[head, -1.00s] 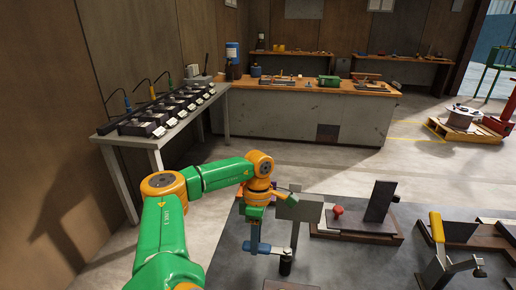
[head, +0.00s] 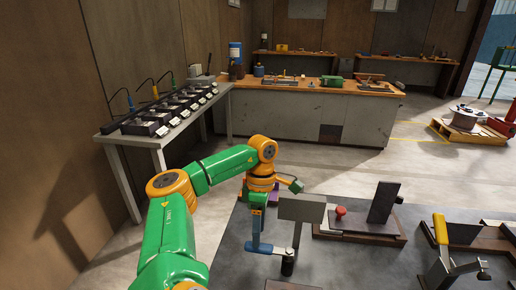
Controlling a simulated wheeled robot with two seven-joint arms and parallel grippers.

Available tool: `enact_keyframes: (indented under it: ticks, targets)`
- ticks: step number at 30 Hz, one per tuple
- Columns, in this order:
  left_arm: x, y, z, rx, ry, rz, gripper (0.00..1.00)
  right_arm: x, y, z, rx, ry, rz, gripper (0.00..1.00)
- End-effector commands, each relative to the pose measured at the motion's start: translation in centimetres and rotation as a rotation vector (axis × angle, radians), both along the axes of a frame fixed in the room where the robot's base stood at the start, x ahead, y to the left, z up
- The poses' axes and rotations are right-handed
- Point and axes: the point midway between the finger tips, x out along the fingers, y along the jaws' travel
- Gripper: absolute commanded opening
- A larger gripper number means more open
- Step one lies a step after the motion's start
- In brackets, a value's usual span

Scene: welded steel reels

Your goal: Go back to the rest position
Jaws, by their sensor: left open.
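My left arm comes in from the left, green and orange, bent at the elbow. Its orange wrist hangs over the far left part of the dark work surface. My right gripper is not in view.
To the right are a stand with a red knob (head: 341,211) and a yellow-handled clamp (head: 440,229). A side table (head: 153,140) and a long workbench (head: 300,120) stand farther back, with open floor between.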

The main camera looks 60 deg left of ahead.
Motion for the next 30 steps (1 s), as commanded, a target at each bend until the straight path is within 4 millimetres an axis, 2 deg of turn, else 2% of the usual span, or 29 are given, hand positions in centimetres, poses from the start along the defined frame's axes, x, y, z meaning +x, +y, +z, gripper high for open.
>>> enact_keyframes:
  ticks: [3,6,20,27,30]
  targets:
    - [0.4,0.3,2.5,-0.002,-0.005,-0.001,0.58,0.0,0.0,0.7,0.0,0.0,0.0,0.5]
    - [0.5,0.5,3.4,-0.001,-0.001,0.0,0.58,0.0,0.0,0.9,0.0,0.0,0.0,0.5]
    - [0.4,0.5,3.8,0.0,0.001,0.0,0.58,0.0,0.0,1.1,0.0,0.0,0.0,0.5]
    - [0.4,0.5,9.4,0.0,0.001,0.0,0.58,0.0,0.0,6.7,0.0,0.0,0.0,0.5]
    - [0.4,0.5,10.7,0.0,0.001,0.0,0.58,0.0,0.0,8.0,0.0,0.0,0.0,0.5]
